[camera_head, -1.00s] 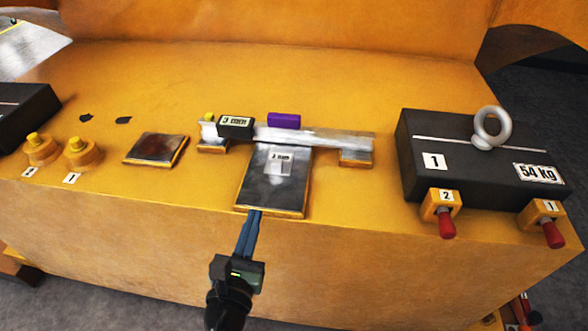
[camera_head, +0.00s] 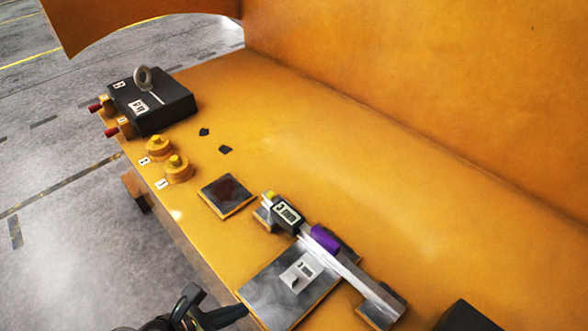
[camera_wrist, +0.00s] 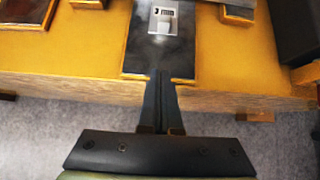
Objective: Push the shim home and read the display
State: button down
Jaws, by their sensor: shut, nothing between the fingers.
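The shim (camera_head: 300,272), a small silver piece with a white label that looks like "3 mm", lies on a dark metal plate (camera_head: 262,295) beside a long metal bar. I cannot tell whether any of it is under the bar. It also shows in the wrist view (camera_wrist: 164,18). The display (camera_head: 289,215) is a black box on the bar, its label looking like "3 mm". My gripper (camera_wrist: 160,76) is shut and empty, its fingertips over the plate's near end, apart from the shim. In the head view it is partly cut off at the bottom.
A purple block (camera_head: 325,239) sits beside the bar (camera_head: 345,270). Further left are a dark square pad (camera_head: 228,195), two yellow knobs (camera_head: 178,168) and a black casting (camera_head: 152,102) with a ring and red-handled levers. Another dark block (camera_head: 468,318) is at the lower right.

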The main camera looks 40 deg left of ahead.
aim_at(308, 265)
jog(key=x, duration=0.8)
jog(key=shift+w+f, duration=0.25)
jog(key=w+p, duration=0.1)
jog(key=w, duration=0.1)
jog(key=shift+w+d+r, duration=0.1)
jog(key=shift+w, duration=0.15)
jog(key=shift+w+d, duration=0.1)
jog(key=shift+w, duration=0.65)
jog(key=w, duration=0.2)
jog(key=w+p, duration=0.1)
jog(key=w, duration=0.4)
jog(key=shift+w+d+p, duration=0.1)
jog(key=shift+d+p, duration=0.15)
jog(key=shift+p, duration=0.15)
